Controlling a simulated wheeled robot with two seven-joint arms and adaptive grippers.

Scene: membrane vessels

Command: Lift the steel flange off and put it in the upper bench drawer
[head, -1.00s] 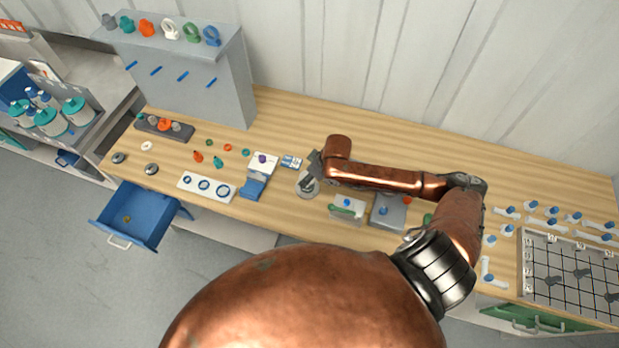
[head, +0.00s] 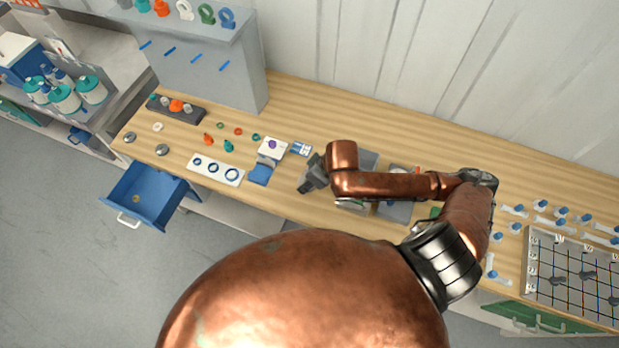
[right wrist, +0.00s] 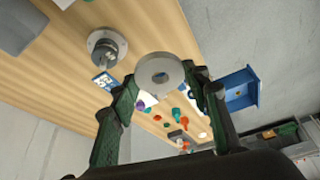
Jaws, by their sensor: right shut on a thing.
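My right gripper (head: 314,174) is over the bench, left of its copper arm. In the right wrist view its fingers (right wrist: 160,82) are shut on the steel flange (right wrist: 145,74), a grey ring with a central hole. The flange is held clear of the bench; in the head view I cannot make it out behind the gripper. A round steel base with a dark post (right wrist: 105,48) stands on the bench near it. The blue drawer (head: 147,194) stands pulled open at the bench's left front, with a small brass-coloured item inside; it also shows in the right wrist view (right wrist: 240,90). My left gripper is not in view.
On the wooden bench (head: 290,110) are a white plate with rings (head: 215,169), a blue-and-white device (head: 268,160), small coloured fittings and a grey rack (head: 215,75). A gridded tray (head: 575,275) lies at right. Free floor lies before the drawer.

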